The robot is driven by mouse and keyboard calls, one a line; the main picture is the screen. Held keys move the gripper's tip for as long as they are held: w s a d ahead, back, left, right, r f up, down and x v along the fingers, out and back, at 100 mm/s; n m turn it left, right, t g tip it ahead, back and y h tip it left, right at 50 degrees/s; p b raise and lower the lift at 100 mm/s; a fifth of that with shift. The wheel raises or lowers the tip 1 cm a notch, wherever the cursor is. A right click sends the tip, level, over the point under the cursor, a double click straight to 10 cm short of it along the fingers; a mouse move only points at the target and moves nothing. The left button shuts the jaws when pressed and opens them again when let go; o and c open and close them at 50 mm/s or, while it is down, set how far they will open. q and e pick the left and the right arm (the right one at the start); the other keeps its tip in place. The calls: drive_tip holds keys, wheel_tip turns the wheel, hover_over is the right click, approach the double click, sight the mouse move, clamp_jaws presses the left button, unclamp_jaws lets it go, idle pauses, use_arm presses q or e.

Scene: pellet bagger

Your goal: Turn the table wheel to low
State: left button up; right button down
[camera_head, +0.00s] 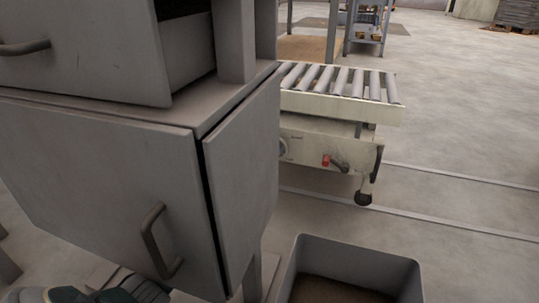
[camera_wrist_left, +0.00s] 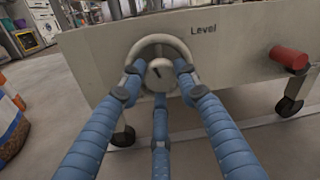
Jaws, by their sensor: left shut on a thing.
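The table wheel (camera_wrist_left: 160,40) is a pale ring with a round hub on the side panel of the roller table (camera_wrist_left: 240,50). A dark mark on the hub slants; I cannot read a setting from it. The word "Level" is printed to its right. My left gripper (camera_wrist_left: 159,80) has its blue fingers on the wheel, two at the sides and one below the hub, and is shut on it. The fingers cover the lower rim. In the head view only a sliver of the wheel (camera_head: 283,147) shows past the grey cabinet. My right gripper is not in view.
The grey cabinet (camera_head: 110,170) with handles fills the left of the head view. A red knob (camera_wrist_left: 289,57) sticks out right of the wheel. A grey bin (camera_head: 402,275) stands on the floor in front. Castors (camera_wrist_left: 289,106) are under the table. Floor at right is clear.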

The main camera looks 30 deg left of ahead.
use_arm(q)
drive_tip(key=shift+r+n, duration=0.1)
drive_tip(key=shift+n, duration=0.2)
drive_tip(key=n, duration=0.2)
drive_tip(key=shift+n, duration=0.3)
drive_tip(key=shift+a+n+t, duration=0.15)
drive_tip(key=shift+n+t, duration=0.15)
drive_tip(key=shift+n, duration=1.6)
drive_tip(key=shift+c, duration=0.2)
drive_tip(key=o, duration=1.2)
drive_tip(key=shift+s, duration=0.1)
